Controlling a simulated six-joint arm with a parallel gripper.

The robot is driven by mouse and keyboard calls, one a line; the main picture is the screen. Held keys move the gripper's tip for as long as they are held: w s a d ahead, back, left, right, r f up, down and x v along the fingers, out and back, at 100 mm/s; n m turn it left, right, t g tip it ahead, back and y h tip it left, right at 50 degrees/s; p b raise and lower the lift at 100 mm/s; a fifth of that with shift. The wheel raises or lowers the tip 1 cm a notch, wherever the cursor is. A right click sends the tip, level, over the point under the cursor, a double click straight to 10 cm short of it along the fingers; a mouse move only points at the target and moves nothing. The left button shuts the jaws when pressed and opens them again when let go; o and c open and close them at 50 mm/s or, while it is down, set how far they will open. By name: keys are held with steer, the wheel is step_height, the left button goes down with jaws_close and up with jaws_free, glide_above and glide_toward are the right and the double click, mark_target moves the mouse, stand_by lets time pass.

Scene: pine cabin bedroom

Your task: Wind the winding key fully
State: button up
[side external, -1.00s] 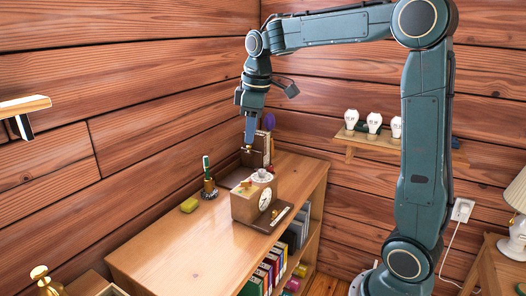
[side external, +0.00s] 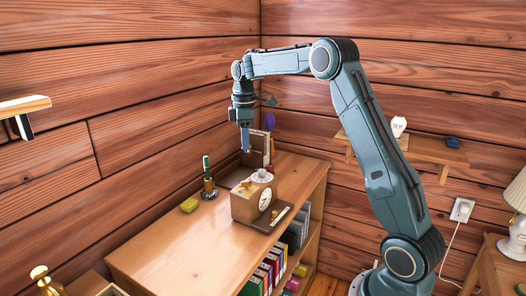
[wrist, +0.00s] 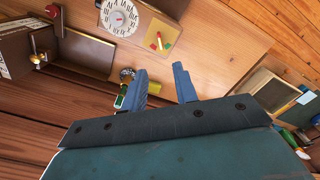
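The wooden box (side external: 244,207) with a white clock face (side external: 265,200) on its side stands on the cabinet top. On its upper side is a pale round dial (side external: 262,176). The wrist view shows this dial (wrist: 120,17) with tick marks and a red centre, beside a tan square (wrist: 163,38) bearing small red and green pieces. I cannot make out the winding key for certain. My gripper (side external: 246,149) is above the cabinet's back part, behind the box and apart from it. In the wrist view its two fingers (wrist: 160,85) stand apart with nothing between them.
The cabinet top (side external: 170,245) is clear at the front left. A wall shelf (side external: 440,155) is at right.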

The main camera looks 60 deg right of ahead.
mark_target(246, 185)
steer(key=shift+f, duration=0.1)
step_height(246, 185, down, 14)
steer(key=shift+r, duration=0.25)
stand_by(0.5)
jaws_close()
